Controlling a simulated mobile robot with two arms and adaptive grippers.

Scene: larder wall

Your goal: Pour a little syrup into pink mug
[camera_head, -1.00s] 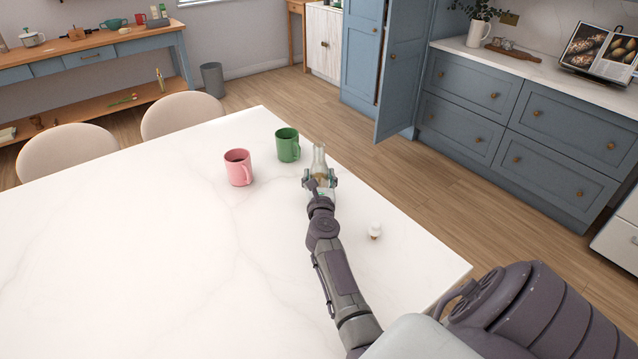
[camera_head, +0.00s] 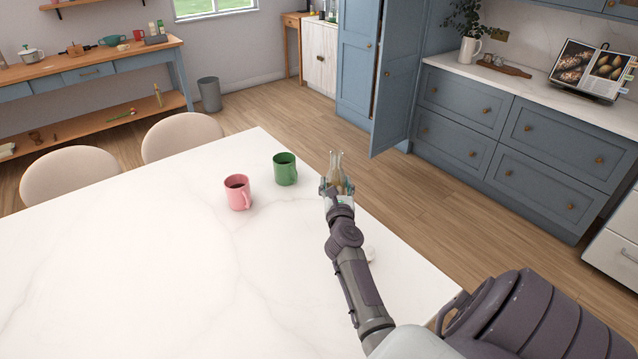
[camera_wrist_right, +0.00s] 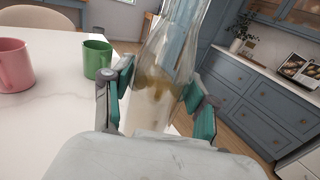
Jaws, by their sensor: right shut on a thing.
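The pink mug (camera_head: 237,193) stands upright on the white table, left of the green mug (camera_head: 285,169). Both also show in the right wrist view, the pink mug (camera_wrist_right: 13,66) at the left edge and the green mug (camera_wrist_right: 97,60) beside it. My right gripper (camera_head: 337,190) is shut on a clear glass bottle (camera_head: 337,167) with brownish syrup low inside. In the right wrist view the bottle (camera_wrist_right: 158,95) is between the teal finger pads and looks roughly upright. It is right of both mugs, by the table's right edge. My left gripper is out of view.
The white marble table (camera_head: 150,260) is clear at the left and front. Two beige chairs (camera_head: 182,137) stand at the far left side. Blue drawers (camera_head: 500,130) line the right wall.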

